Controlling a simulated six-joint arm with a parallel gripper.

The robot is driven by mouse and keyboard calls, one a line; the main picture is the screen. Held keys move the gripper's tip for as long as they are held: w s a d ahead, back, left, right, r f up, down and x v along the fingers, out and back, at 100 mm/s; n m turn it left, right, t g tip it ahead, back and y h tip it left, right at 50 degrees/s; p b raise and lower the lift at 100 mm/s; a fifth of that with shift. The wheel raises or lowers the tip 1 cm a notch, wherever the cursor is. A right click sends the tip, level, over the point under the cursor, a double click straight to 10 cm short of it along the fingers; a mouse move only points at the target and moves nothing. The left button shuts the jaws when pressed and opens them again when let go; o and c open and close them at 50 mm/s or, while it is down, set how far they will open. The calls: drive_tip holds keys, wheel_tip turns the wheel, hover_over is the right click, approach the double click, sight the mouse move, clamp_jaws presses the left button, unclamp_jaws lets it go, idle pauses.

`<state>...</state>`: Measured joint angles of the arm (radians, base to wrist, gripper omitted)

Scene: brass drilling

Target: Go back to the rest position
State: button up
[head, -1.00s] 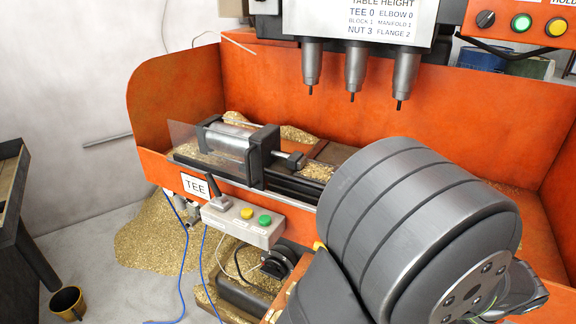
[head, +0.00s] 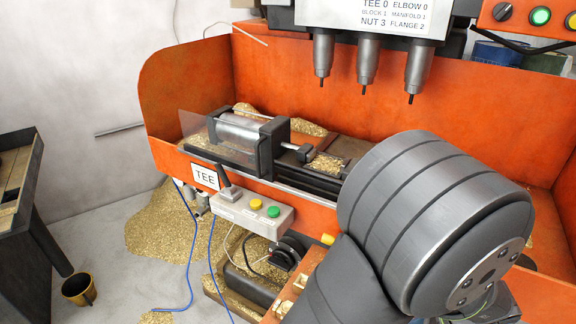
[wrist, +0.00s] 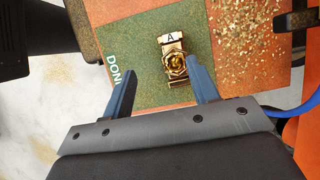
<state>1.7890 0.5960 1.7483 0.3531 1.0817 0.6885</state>
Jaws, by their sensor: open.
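My gripper (wrist: 162,72) shows in the wrist view with its two blue fingers wide apart and nothing held. In the head view my large grey arm joint fills the lower right and my gripper is out of sight.
An orange drilling machine (head: 290,85) with several spindles (head: 367,62) overhangs a clamp (head: 252,142). A control box (head: 250,210) with a lever stands in front. Chips also cover an orange board (wrist: 245,40).

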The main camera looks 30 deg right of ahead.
drive_tip(key=s+a+r, duration=0.4)
drive_tip(key=s+r, duration=0.2)
drive_tip(key=s, duration=0.2)
drive_tip(key=w+d+r+m, duration=0.1)
drive_tip(key=w+d+r, duration=0.2)
drive_tip(key=w+d, duration=0.45)
drive_tip(key=w+d+r+m, duration=0.1)
drive_tip(key=w+d+r, duration=0.25)
drive_tip(key=d, duration=0.65)
drive_tip(key=w+d+r, duration=0.2)
drive_tip(key=w+d, duration=0.1)
drive_tip(key=w, duration=0.5)
drive_tip(key=w+d+r, duration=0.2)
drive_tip(key=w+d, duration=0.1)
drive_tip(key=w, duration=0.6)
drive_tip(key=w+d+r, duration=0.2)
drive_tip(key=w+d, duration=0.1)
drive_tip(key=w, duration=0.5)
drive_tip(key=shift+w+n, duration=0.35)
drive_tip(key=shift+n, duration=0.05)
drive_tip(key=shift+o, duration=0.5)
